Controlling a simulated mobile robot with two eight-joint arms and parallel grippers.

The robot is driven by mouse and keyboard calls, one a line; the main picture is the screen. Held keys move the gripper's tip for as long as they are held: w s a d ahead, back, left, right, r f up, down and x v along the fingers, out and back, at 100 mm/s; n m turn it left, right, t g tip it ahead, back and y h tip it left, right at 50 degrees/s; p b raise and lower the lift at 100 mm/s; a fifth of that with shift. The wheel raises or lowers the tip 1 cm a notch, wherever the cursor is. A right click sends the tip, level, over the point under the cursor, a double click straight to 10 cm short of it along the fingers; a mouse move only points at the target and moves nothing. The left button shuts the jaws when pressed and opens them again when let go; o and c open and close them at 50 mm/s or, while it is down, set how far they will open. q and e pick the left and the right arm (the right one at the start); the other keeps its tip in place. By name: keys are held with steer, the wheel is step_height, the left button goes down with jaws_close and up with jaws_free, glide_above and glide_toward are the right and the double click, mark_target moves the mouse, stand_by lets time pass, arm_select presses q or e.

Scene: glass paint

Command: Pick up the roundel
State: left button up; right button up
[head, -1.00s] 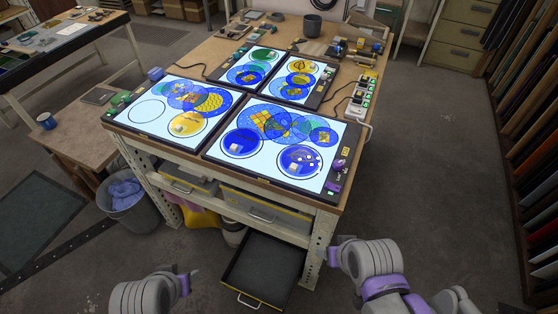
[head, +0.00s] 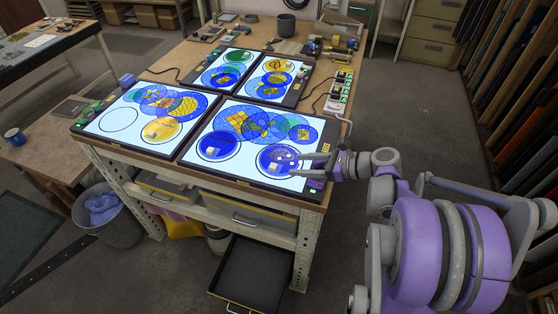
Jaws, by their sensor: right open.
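Several round glass roundels lie on four lit panels on the workbench; which one is meant I cannot tell. A dark blue roundel with pale dots (head: 279,161) lies at the right front of the near right panel (head: 224,172). Another blue roundel (head: 213,143) lies to its left. A yellow roundel (head: 161,133) lies on the near left panel (head: 113,134). My right gripper (head: 300,164) is open and reaches in from the right, its fingers at the right edge of the dotted blue roundel. Contact and height are unclear. My left gripper is out of view.
Overlapping patterned discs (head: 254,125) cover the back of the near right panel. A power strip (head: 339,92) stands at the bench's right side. An open drawer (head: 252,275) juts out below.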

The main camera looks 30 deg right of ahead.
mark_target(275, 166)
steer(key=x, duration=0.8)
steer(key=shift+s+a+f, duration=0.1)
steer(key=shift+s, duration=0.1)
jaws_close()
